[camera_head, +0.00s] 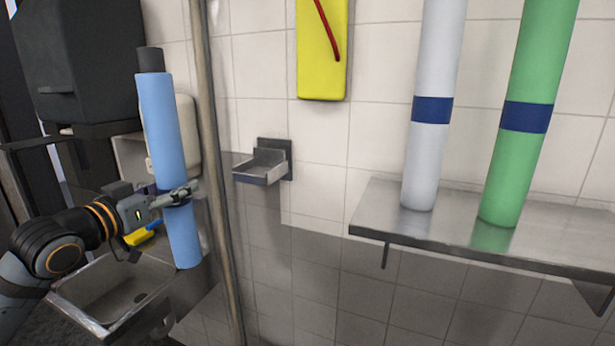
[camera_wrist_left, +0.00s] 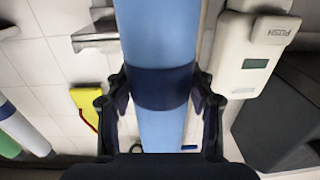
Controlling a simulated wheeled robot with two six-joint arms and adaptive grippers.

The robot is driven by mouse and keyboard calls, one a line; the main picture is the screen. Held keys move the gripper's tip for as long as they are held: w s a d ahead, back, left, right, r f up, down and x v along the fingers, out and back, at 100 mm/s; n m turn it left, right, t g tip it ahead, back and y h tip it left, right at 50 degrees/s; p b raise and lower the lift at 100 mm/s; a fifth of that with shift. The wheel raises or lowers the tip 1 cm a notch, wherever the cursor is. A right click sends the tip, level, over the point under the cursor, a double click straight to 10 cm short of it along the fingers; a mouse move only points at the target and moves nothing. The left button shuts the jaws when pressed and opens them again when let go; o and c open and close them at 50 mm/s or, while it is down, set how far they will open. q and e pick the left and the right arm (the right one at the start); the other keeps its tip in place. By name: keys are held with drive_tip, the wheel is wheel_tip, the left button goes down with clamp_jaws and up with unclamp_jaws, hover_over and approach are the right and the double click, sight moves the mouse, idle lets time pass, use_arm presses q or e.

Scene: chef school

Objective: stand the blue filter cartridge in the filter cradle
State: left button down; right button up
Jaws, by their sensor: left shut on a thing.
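The blue filter cartridge (camera_head: 165,125) is a long light-blue tube with a dark cap at its top and a dark band around its middle. My left gripper (camera_head: 178,196) is shut on it at the band and holds it nearly upright, tilted slightly, in the air. The cartridge also fills the middle of the left wrist view (camera_wrist_left: 160,35), with the fingers on both sides of the band. The filter cradle (camera_head: 262,167) is a small metal bracket on the wall, right of the cartridge and apart from it; it looks empty. My right gripper is not in view.
A vertical pipe (camera_head: 212,150) stands between the cartridge and the cradle. A metal shelf (camera_head: 385,215) at right holds a white tube (camera_head: 432,160) and a green tube (camera_head: 525,160). A sink (camera_head: 110,295) is below left. A yellow board (camera_head: 322,60) hangs on the wall. A dispenser (camera_wrist_left: 262,50) is near the cartridge.

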sight(173, 223)
use_arm(q)
drive_tip(key=shift+n+y, duration=0.5)
drive_tip(key=shift+y, duration=0.3)
drive_tip(key=f, duration=0.3)
drive_tip(key=a+f, duration=0.1)
drive_tip(key=f, duration=0.2)
drive_tip(key=a+f, duration=0.1)
drive_tip(key=f, duration=0.1)
drive_tip(key=shift+w+a+f, duration=0.1)
drive_tip(key=shift+w+f, duration=0.2)
drive_tip(key=shift+f, duration=0.1)
drive_tip(key=s+f+m+g+h, duration=0.1)
drive_tip(key=s+f+h, duration=0.15)
drive_tip(key=f, duration=0.65)
drive_tip(key=s+f+m+h, duration=0.1)
drive_tip(key=s+f, duration=0.3)
drive_tip(key=f, duration=0.5)
drive_tip(key=s+f+m+g+h, duration=0.15)
drive_tip(key=s+f, duration=0.25)
drive_tip(key=f, duration=0.6)
drive_tip(key=s+d+f+n+t+y, duration=0.1)
drive_tip(key=d+f+n+t+y, duration=0.25)
drive_tip(key=d+n+y, duration=0.55)
wheel_tip(173, 223, up, 7)
drive_tip(key=d+m+p, duration=0.2)
drive_tip(key=p, duration=0.4)
drive_tip(key=shift+s+y, duration=0.2)
drive_tip(key=shift+y, duration=0.1)
drive_tip(key=shift+m, duration=0.25)
